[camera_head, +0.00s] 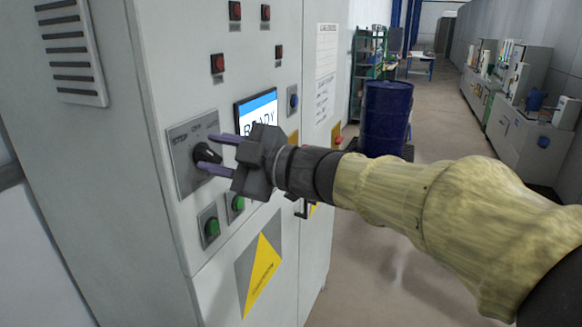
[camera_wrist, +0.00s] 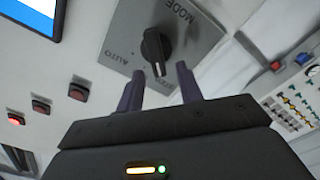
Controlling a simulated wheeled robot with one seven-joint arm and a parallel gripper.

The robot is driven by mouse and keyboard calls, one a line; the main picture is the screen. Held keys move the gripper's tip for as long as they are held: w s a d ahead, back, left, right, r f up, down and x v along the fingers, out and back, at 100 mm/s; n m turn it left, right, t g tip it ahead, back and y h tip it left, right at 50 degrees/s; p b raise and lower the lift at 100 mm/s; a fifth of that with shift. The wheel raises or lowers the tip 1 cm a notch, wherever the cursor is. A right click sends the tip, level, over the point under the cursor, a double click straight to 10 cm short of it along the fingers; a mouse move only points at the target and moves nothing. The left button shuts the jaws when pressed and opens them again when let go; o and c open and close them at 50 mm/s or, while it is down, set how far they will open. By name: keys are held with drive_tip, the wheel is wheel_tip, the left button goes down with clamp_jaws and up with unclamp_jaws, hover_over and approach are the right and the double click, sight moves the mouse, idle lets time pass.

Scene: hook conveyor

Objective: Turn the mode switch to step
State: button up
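The mode switch is a black rotary knob (camera_head: 208,155) on a grey square plate (camera_head: 185,165) on the front of the light grey cabinet. In the wrist view the knob (camera_wrist: 155,47) stands on the plate marked MODE and AUTO. A third label is partly hidden near the fingers. A pale mark shows on the knob's end nearest the fingers. My gripper (camera_head: 206,152) is open at the switch, its two purple fingers spread on either side of the knob. In the wrist view the fingers (camera_wrist: 159,76) are apart with the knob just past their tips; contact is not clear.
Green buttons (camera_head: 212,227) lie below, and red buttons (camera_head: 217,63) above. A blue drum (camera_head: 386,115) stands beyond the cabinet. Open floor (camera_head: 385,265) lies to the right.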

drive_tip(key=b+v, duration=0.3)
drive_tip(key=v, duration=1.3)
drive_tip(key=shift+s+d+b, duration=0.15)
drive_tip(key=shift+d+b, duration=0.1)
drive_tip(key=shift+b, duration=0.1)
drive_tip(key=w+d+f+m+t+h, duration=0.55)
drive_tip(key=w+m+t, duration=0.25)
drive_tip(key=w+m, duration=0.25)
drive_tip(key=w+d+f+m+h, duration=0.1)
drive_tip(key=d+f+m+h, duration=0.25)
drive_tip(key=f, duration=0.25)
drive_tip(key=w+d+f+m+h, duration=0.1)
drive_tip(key=d+f+m+h, duration=0.15)
drive_tip(key=f+h, duration=0.35)
drive_tip(key=s+d+f+m+g+h, duration=0.1)
drive_tip(key=s+f+m+g, duration=0.15)
drive_tip(key=f, duration=0.45)
drive_tip(key=s+d+f+m+g+h, duration=0.1)
drive_tip(key=s+d+f+m+g, duration=0.2)
drive_tip(key=f, duration=0.4)
drive_tip(key=s+a+f+g, duration=0.2)
drive_tip(key=s+f+g, duration=0.4)
drive_tip(key=s, duration=0.5)
wheel_tip(320, 180, down, 3)
drive_tip(key=shift+s+a+r+m+g, duration=0.1)
drive_tip(key=shift+s+a+m+g, duration=0.15)
drive_tip(key=shift+m+g, duration=0.15)
